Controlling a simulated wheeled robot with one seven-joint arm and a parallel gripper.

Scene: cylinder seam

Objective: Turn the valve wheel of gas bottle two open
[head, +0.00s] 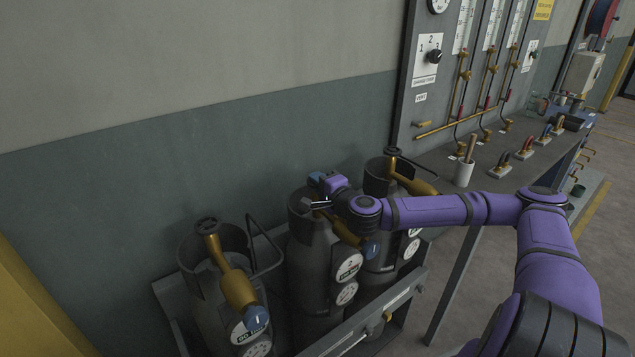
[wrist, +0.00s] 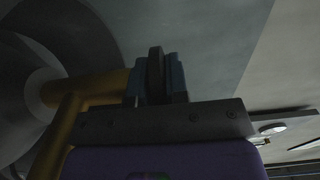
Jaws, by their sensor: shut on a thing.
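Gas bottle two (head: 311,262) is the dark grey middle bottle, with a round tag marked 2 (head: 349,263) on its front. My gripper (head: 316,192) is at the top of this bottle, inside its collar, and mostly covers the valve there. In the wrist view my gripper (wrist: 155,78) is shut on the dark valve wheel (wrist: 155,70), seen edge-on between the two blue-grey fingers. The brass valve body (wrist: 100,88) runs to the left of the fingers. How far the wheel is turned cannot be told.
Another bottle (head: 205,312) with a brass regulator (head: 238,290) stands at the left, and a third (head: 376,180) close behind at the right. A rack rail (head: 385,305) runs in front. A workbench (head: 437,170) with a gauge panel (head: 405,105) is further right.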

